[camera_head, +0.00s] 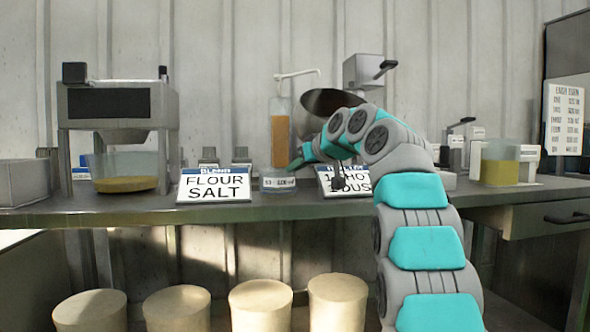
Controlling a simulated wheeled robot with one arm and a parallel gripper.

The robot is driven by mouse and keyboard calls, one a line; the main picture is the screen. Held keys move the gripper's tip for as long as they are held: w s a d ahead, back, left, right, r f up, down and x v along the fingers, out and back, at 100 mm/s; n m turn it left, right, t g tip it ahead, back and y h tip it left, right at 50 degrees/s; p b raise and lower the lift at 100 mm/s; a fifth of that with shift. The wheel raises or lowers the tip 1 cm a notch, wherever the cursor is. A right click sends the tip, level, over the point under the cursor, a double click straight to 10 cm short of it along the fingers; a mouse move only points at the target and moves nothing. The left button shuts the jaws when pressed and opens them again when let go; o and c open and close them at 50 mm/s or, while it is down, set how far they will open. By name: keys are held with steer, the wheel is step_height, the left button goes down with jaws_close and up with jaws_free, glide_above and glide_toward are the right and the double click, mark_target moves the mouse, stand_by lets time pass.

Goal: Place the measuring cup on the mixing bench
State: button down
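A small clear cup (278,184) with a marked white label stands upright on the dark bench (110,209), below the pump bottle. It looks like the measuring cup. My gripper (297,163) is at its upper right, with the arm reaching in from the right. The gripper is small and partly hidden by my wrist. I cannot tell whether its fingers touch the cup or whether they are open.
A pump bottle (281,132) with amber liquid stands behind the cup. A flour-salt sign (214,186) is left, and another sign (330,183) is partly covered by my arm. A metal sifter (118,105) stands left, and a yellow-filled beaker (500,168) right.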

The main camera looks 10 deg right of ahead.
steer(key=shift+f, duration=0.15)
steer(key=c, duration=1.1)
jaws_free()
steer(key=shift+r, duration=0.2)
steer(key=v, duration=1.2)
steer(key=shift+s, duration=0.1)
